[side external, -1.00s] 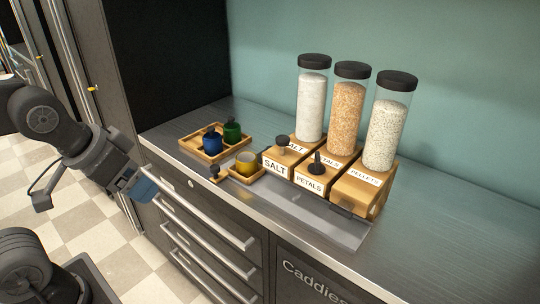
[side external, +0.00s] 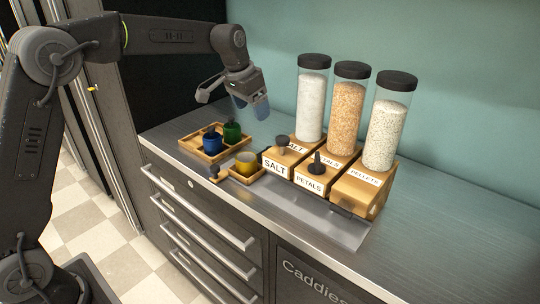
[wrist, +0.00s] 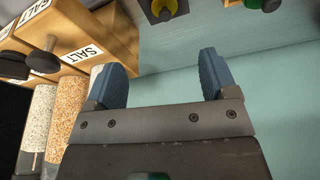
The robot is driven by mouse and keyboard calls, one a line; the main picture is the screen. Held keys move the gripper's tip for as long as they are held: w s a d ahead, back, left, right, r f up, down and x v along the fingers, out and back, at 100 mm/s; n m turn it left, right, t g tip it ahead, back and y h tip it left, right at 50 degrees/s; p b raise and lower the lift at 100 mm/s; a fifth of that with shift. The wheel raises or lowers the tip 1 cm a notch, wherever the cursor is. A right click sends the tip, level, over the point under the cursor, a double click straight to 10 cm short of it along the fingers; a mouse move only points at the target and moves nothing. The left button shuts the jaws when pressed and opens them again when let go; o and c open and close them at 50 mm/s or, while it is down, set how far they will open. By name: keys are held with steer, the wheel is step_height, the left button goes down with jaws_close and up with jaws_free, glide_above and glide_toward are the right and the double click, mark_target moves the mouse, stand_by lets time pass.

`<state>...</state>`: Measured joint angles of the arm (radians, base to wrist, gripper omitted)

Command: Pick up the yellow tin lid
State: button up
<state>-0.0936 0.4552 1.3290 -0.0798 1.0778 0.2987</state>
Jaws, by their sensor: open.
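The yellow tin (side external: 246,162) stands on a small wooden tray on the counter, left of the salt box. A small dark knobbed piece (side external: 214,171) lies just left of it near the front edge; I cannot tell whether this is the yellow lid. My gripper (side external: 250,108) is open and empty, above and behind the tins, with its blue fingers pointing down. In the wrist view my gripper (wrist: 161,68) has its fingers spread with nothing between them. A yellow round piece with a dark middle (wrist: 164,9) shows at the top edge there, cut off.
A wooden tray (side external: 188,147) holds a blue tin (side external: 212,142) and a green tin (side external: 232,132). To the right stand wooden boxes labelled salt (side external: 274,166) and petals (side external: 310,184), with tall filled jars (side external: 348,108) behind. The counter (side external: 450,215) at the right is clear.

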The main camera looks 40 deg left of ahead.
mark_target(268, 147)
steer(key=x, duration=0.4)
steer(key=w+x, duration=0.1)
steer(key=x, duration=0.7)
steer(key=shift+w+a+r, duration=0.3)
steer(key=shift+w+a, duration=0.1)
steer(key=shift+d+x, duration=0.2)
steer(key=shift+x, duration=2.45)
steer(key=shift+s, duration=0.1)
steer(key=shift+c, duration=0.4)
steer(key=c, duration=0.8)
steer(key=shift+r, duration=0.1)
steer(key=shift+c, duration=0.2)
